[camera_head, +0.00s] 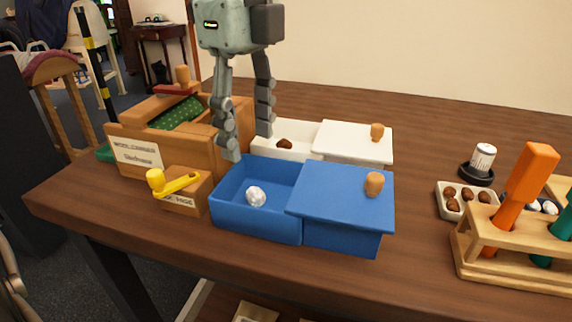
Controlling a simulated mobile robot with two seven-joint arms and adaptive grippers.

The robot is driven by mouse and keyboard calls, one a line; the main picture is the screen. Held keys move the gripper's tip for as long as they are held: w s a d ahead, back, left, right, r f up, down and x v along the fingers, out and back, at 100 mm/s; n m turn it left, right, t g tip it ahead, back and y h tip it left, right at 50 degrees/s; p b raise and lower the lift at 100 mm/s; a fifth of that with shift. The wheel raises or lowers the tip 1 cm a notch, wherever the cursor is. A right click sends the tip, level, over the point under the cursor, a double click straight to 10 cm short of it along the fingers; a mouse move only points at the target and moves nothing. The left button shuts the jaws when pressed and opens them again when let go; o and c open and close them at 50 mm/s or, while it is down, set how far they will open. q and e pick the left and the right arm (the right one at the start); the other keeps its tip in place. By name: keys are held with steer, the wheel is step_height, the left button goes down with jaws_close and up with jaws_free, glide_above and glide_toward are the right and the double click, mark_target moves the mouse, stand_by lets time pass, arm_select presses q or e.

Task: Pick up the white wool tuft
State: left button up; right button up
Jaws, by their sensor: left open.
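A white wool tuft (256,196) lies on the floor of the open left part of the blue box (228,208). The blue box's lid (345,190), with an orange knob, covers its right part. My left gripper (248,144) points down with its fingers apart and nothing between them. It is above and behind the tuft, near the box's back left edge. I cannot tell whether a fingertip touches the box. My right gripper is not in view.
A wooden machine (170,135) with a yellow crank (178,183) stands left of the box. A white box (268,146) with a brown tuft is behind. A wooden rack (510,255) with tools and a tray (465,200) of brown pieces stand at right. The table between is clear.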

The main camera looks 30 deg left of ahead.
mark_target(255, 187)
arm_select(q)
steer(key=shift+w+f, duration=0.1)
steer(key=shift+w, duration=0.15)
steer(key=f, duration=0.1)
steer(key=s+f, duration=0.1)
steer(key=f, duration=0.1)
steer(key=shift+d+f, duration=0.15)
steer(key=shift+f, duration=0.05)
steer(key=f, duration=0.4)
steer(key=shift+d+p, duration=0.2)
steer(key=shift+p, duration=0.2)
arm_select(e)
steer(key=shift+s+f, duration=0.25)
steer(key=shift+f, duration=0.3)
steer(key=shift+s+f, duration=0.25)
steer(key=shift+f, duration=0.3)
arm_select(q)
steer(key=shift+c, duration=0.5)
steer(key=c, duration=0.9)
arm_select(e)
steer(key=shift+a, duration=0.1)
